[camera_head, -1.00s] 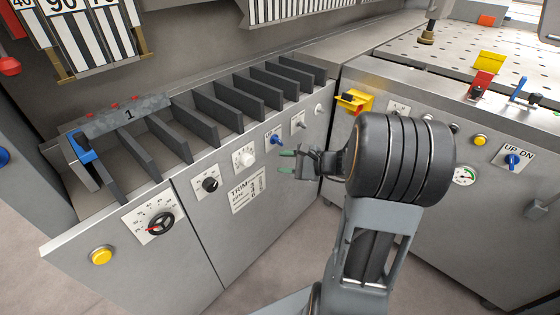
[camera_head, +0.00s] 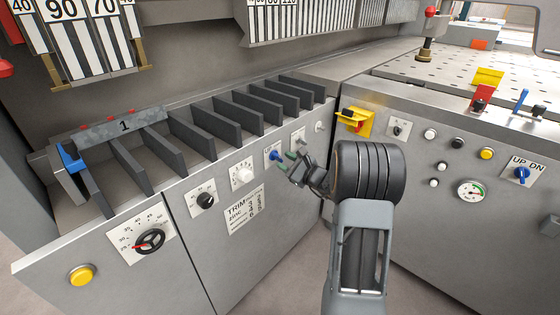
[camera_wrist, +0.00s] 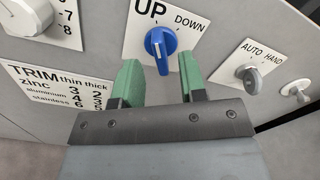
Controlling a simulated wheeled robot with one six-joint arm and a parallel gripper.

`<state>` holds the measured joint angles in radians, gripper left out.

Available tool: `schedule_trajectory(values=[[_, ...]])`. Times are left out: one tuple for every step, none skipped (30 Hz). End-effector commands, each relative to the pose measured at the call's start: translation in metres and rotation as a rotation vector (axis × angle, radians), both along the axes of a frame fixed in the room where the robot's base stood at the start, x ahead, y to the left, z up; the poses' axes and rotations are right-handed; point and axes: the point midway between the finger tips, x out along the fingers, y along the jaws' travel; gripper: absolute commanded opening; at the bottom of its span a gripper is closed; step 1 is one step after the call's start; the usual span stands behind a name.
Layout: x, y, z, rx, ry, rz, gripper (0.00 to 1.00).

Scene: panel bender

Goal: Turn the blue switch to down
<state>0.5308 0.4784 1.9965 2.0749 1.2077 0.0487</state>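The blue switch (camera_head: 276,155) is a round knob with a raised grip, on a white plate on the left cabinet's front. In the wrist view the blue switch (camera_wrist: 161,44) sits below the words UP and DOWN. Its grip stands nearly upright, with the upper end leaning slightly towards UP. My gripper (camera_head: 287,161) is just in front of it, to the right in the head view. In the wrist view its green fingertips (camera_wrist: 160,64) are spread apart, one on each side below the knob.
A white knob (camera_head: 242,175) and a black knob (camera_head: 205,200) are to the left. A grey AUTO/HAND switch (camera_wrist: 252,77) is close on the right. Another blue switch, marked UP DN (camera_head: 522,174), is on the right cabinet. Dark dividers (camera_head: 215,124) stand above the panel.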

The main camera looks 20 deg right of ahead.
Motion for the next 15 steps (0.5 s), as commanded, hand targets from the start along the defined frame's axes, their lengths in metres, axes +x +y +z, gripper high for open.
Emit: schedule_trajectory(values=[[0.006, 0.004, 0.0, -0.001, -0.001, 0.003, 0.38], [0.009, 0.005, 0.0, -0.001, -0.001, 0.001, 0.38], [0.013, 0.006, 0.0, 0.0, 0.0, 0.001, 0.38], [0.015, 0.007, 0.0, 0.0, 0.0, 0.001, 0.38], [0.017, 0.008, 0.0, 0.0, 0.0, 0.001, 0.38], [0.02, 0.009, 0.0, 0.0, 0.0, 0.002, 0.38], [0.021, 0.01, 0.0, 0.0, 0.0, 0.002, 0.38], [0.022, 0.011, 0.0, 0.0, 0.0, 0.001, 0.38], [0.023, 0.011, 0.0, 0.0, 0.0, 0.001, 0.38], [0.024, 0.011, 0.0, 0.0, 0.0, 0.001, 0.38], [0.025, 0.011, 0.0, 0.0, 0.0, 0.0, 0.38], [0.025, 0.012, 0.0, 0.0, 0.0, 0.0, 0.38], [0.025, 0.012, 0.0, 0.0, 0.0, 0.0, 0.38], [0.025, 0.012, 0.0, 0.0, 0.0, 0.0, 0.38], [0.025, 0.012, 0.0, 0.0, 0.0, 0.0, 0.38]])
